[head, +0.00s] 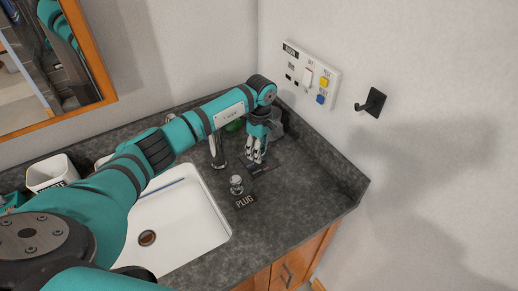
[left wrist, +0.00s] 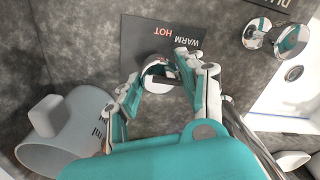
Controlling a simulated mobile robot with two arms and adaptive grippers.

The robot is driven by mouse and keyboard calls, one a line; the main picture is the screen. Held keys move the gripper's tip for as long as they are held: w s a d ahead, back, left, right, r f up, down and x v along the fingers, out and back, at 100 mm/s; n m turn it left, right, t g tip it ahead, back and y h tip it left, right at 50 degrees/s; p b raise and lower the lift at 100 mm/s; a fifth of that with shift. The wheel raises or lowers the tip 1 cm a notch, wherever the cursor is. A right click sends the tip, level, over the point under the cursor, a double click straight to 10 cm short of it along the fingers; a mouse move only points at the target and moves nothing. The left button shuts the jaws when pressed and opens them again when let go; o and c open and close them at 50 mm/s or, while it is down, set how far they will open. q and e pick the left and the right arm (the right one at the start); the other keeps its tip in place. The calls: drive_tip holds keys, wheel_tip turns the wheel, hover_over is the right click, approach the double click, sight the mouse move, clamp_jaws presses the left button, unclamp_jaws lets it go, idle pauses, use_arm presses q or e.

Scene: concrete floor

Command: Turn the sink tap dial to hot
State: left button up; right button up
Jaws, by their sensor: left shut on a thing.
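The sink tap dial is a round chrome knob (left wrist: 157,74) with a dark bar across it, seen in the left wrist view. It sits on a dark plate (left wrist: 139,38) with "WARM" in white and "HOT" in red. My left gripper (left wrist: 160,80) is shut on the dial, a finger on each side. In the head view my left gripper (head: 256,158) points down at the counter right of the tap (head: 217,150), and hides most of the dial. The dial's exact setting is hard to tell. My right gripper does not show.
A white sink (head: 180,215) lies left of the dial. A chrome knob (head: 237,184) labelled "PLUG" stands in front. A grey measuring cup (left wrist: 60,135) is close beside the gripper. A wall panel (head: 310,72) and black hook (head: 371,102) are on the right wall.

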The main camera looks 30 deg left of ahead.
use_arm(q)
drive_tip(key=shift+c, duration=0.3)
drive_tip(key=n+b, duration=0.2)
drive_tip(key=n, duration=0.1)
drive_tip(key=shift+n, duration=0.4)
drive_tip(key=n+b, duration=0.2)
drive_tip(key=n, duration=0.2)
drive_tip(key=shift+r, duration=0.1)
drive_tip(key=n+b, duration=0.1)
drive_tip(key=n, duration=0.4)
drive_tip(key=shift+n, duration=0.4)
drive_tip(key=n, duration=0.4)
drive_tip(key=shift+r, duration=0.1)
drive_tip(key=shift+n, duration=0.3)
drive_tip(key=o, duration=0.8)
drive_tip(key=shift+o, duration=1.6)
